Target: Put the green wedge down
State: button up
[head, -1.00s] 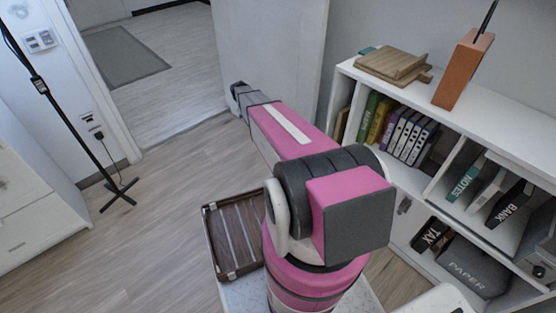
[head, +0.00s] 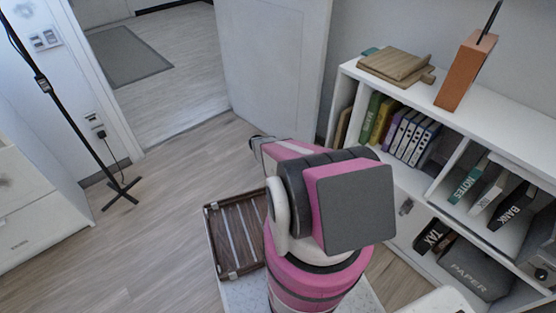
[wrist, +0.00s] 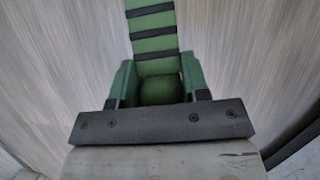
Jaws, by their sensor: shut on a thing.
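The green wedge (wrist: 153,42) shows in the wrist view as a long green piece with several dark stripes across it. It reaches from between the fingers of my gripper (wrist: 158,78) toward the top of the picture. My gripper is shut on it. Wood floor shows behind it; how high the wedge is above the floor I cannot tell. In the head view the wedge and my gripper are hidden behind my arm.
A white shelf desk (head: 350,71) with books, boards and an orange block (head: 463,72) stands at the right. A brown slatted tray (head: 209,238) lies beside my base. A black stand (head: 85,132) is at the left. The middle floor (head: 170,195) is clear.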

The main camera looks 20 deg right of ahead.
jog(key=w+d+f, duration=0.1)
jog(key=d+f, duration=0.1)
jog(key=d, duration=0.1)
jog(key=w+d+f, duration=0.2)
jog(key=d, duration=0.1)
jog(key=w+d+f, duration=0.1)
jog(key=d+f, duration=0.1)
jog(key=shift+w+d, duration=0.4)
jog(key=shift+f, duration=2)
jog(key=o, duration=1)
jog(key=shift+f, duration=0.1)
jog(key=shift+o, duration=0.2)
